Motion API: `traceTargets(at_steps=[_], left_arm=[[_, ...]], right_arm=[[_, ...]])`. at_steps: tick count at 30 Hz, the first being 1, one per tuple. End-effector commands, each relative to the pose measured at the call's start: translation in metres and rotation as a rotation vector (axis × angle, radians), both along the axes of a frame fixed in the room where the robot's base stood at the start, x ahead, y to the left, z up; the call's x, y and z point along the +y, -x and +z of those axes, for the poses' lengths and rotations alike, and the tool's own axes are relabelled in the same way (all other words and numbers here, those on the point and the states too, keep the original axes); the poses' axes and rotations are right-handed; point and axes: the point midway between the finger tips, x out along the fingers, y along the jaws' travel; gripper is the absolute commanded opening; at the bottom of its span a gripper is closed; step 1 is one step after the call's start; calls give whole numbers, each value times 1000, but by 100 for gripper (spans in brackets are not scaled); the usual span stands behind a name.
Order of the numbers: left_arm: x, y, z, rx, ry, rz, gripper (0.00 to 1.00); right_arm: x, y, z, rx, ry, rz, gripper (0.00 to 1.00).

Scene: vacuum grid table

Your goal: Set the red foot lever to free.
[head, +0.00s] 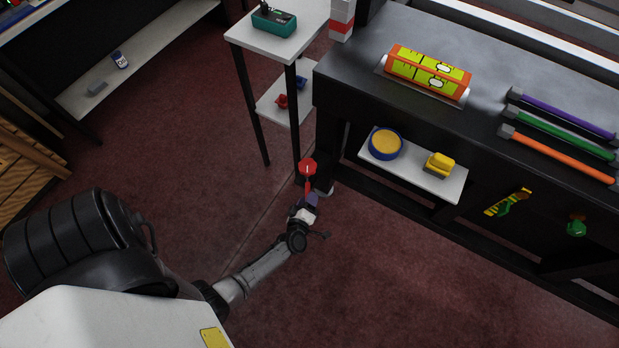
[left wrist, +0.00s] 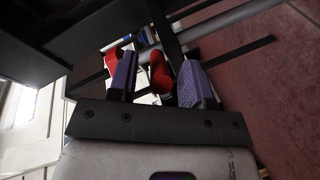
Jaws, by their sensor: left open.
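The red foot lever (head: 308,167) is low at the corner leg of the dark workbench, with a red rounded end and a thin red stem. My left gripper (head: 307,200), with purple fingers, is right at the stem's near end in the head view. In the left wrist view my left gripper (left wrist: 157,66) is open, and a red rounded part of the lever (left wrist: 160,74) shows between the two fingers with gaps. Another red piece (left wrist: 111,62) shows beside the left-hand finger. Whether a finger touches the lever cannot be told. My right gripper is out of view.
The dark workbench (head: 345,98) stands to the right, its lower shelf (head: 410,175) holding a blue-yellow round item and a yellow block. A white stand (head: 245,35) with black legs is just behind the lever. Open red carpet (head: 400,290) lies in front.

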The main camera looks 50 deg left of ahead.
Motion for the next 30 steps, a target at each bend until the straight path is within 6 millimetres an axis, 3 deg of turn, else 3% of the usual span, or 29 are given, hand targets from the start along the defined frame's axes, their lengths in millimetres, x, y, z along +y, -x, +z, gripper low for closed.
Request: traceTargets(at_steps=[4,15,21,30], left_arm=[[-18,26,10,4,1,0,45],[-53,77,22,2,0,-1,45],[-63,90,25,1,0,-1,45],[-65,93,25,-1,0,-1,45]], right_arm=[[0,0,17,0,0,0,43],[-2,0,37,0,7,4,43],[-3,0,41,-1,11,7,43],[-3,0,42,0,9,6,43]])
